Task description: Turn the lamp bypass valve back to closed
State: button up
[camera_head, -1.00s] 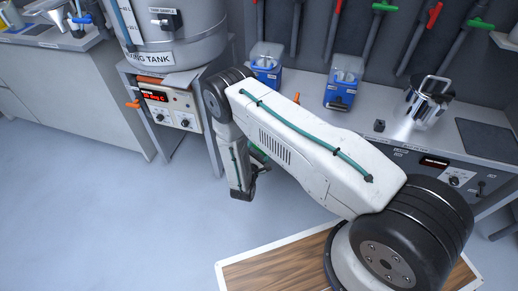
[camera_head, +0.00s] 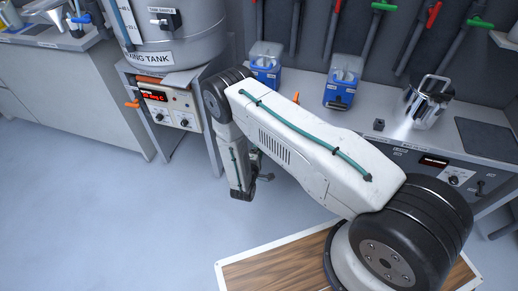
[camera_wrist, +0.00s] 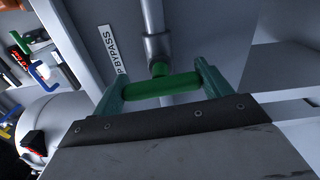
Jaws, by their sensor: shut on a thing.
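The lamp bypass valve has a green handle (camera_wrist: 162,87) in the wrist view. It lies crosswise to a grey pipe (camera_wrist: 153,15), just below the grey valve fitting (camera_wrist: 158,47). My gripper (camera_wrist: 160,79) has a finger at each end of this handle and is shut on it. A white label (camera_wrist: 113,55) reading "P BYPASS", its start cut off, is left of the pipe. In the head view my gripper (camera_head: 250,187) hangs low in front of the bench, and my arm hides the valve.
The mixing tank (camera_head: 170,30) stands at the back left above a control box (camera_head: 168,108) with a red display. Blue containers (camera_head: 342,85) and a metal pot (camera_head: 428,100) stand on the bench at right. The pale floor (camera_head: 110,220) is open at left.

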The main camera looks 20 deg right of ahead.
jog(key=shift+m, duration=0.3)
jog(key=o, duration=1)
jog(key=v, duration=0.8)
